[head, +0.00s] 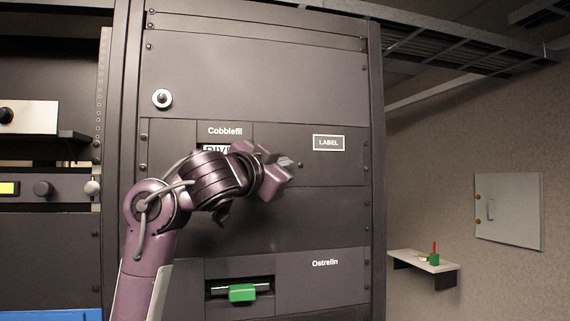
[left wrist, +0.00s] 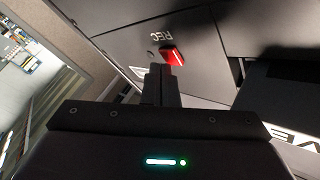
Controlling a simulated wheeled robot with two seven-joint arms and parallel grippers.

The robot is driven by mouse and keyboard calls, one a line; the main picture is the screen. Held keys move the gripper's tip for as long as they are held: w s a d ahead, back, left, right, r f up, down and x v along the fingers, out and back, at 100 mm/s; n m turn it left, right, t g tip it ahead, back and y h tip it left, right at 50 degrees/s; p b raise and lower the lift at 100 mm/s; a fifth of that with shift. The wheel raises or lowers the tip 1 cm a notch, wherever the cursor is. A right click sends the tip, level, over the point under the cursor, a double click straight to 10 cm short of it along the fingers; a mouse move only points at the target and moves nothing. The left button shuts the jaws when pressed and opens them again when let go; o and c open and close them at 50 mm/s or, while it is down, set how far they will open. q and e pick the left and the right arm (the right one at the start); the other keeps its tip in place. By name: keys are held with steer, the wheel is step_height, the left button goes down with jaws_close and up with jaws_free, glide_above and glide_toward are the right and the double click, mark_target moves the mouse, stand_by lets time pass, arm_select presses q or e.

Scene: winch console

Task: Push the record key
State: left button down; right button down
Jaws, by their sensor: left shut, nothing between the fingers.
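The record key (left wrist: 173,54) is a small lit red block below the letters REC on a dark grey panel in the left wrist view. In the head view I cannot make it out; my left arm covers that part of the panel. My right gripper is not in view.
A round white-ringed lock (head: 162,98) is up left, and a green handle (head: 242,292) is below. A wall shelf (head: 425,261) with small items and a grey wall box (head: 508,211) stand off right.

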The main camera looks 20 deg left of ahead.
arm_select(q)
steer(key=shift+w+a+f, duration=0.25)
steer(key=shift+a+f, duration=0.05)
steer(key=shift+f, duration=0.15)
steer(key=shift+s+d, duration=0.1)
steer(key=s+d, duration=0.1)
steer(key=s, duration=0.1)
steer(key=s+d, duration=0.2)
steer(key=shift+s+d, duration=0.1)
steer(key=shift+s, duration=0.25)
